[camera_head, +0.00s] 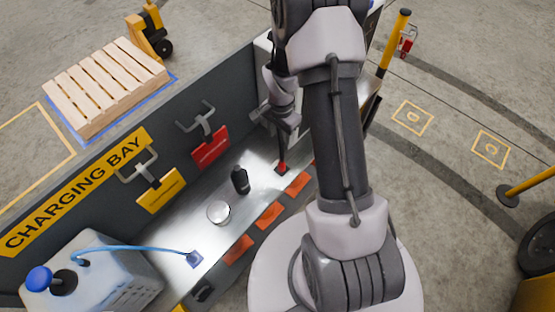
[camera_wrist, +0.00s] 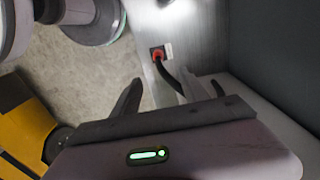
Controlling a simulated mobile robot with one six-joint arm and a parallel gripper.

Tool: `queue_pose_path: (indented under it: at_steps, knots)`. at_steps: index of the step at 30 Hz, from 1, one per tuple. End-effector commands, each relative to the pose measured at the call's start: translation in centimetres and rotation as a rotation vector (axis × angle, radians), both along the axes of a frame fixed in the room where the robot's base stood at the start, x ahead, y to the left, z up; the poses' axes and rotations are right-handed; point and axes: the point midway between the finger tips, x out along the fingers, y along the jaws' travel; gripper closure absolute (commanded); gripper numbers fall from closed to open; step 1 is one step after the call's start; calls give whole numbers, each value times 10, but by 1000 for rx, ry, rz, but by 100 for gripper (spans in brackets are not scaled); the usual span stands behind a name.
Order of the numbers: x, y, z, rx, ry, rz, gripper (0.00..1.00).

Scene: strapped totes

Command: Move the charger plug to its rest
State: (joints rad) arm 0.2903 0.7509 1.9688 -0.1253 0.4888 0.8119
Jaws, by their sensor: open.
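A red plug end (camera_head: 282,167) sits at the far right part of the metal counter, just below my gripper (camera_head: 284,135). In the wrist view, a red plug (camera_wrist: 157,54) with a dark lead rests at a small plate on the counter. My gripper (camera_wrist: 160,78) is open, its fingertips spread around the dark lead; contact cannot be told. A second, blue plug (camera_head: 195,258) on a blue cable stands at the counter's left. On the grey back panel are forked holders, one above a red plate (camera_head: 211,147) and one above a yellow plate (camera_head: 161,191).
A dark bottle (camera_head: 240,180) and a round metal lid or dish (camera_head: 218,212) stand mid-counter. Orange-red plates (camera_head: 268,215) line the front edge. A white box with a blue knob (camera_head: 38,279) is at lower left. The back panel (camera_head: 95,203) bounds the counter.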

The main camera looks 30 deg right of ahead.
Motion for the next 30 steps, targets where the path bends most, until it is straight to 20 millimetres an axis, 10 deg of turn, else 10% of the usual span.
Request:
queue_pose_path:
  at_steps: [8, 22, 30]
  knots:
    - [0, 1, -4, 1, 0, 2, 48]
    - [-1, 1, -103, 1, 1, 2, 48]
    - [-1, 0, -122, 0, -1, 2, 48]
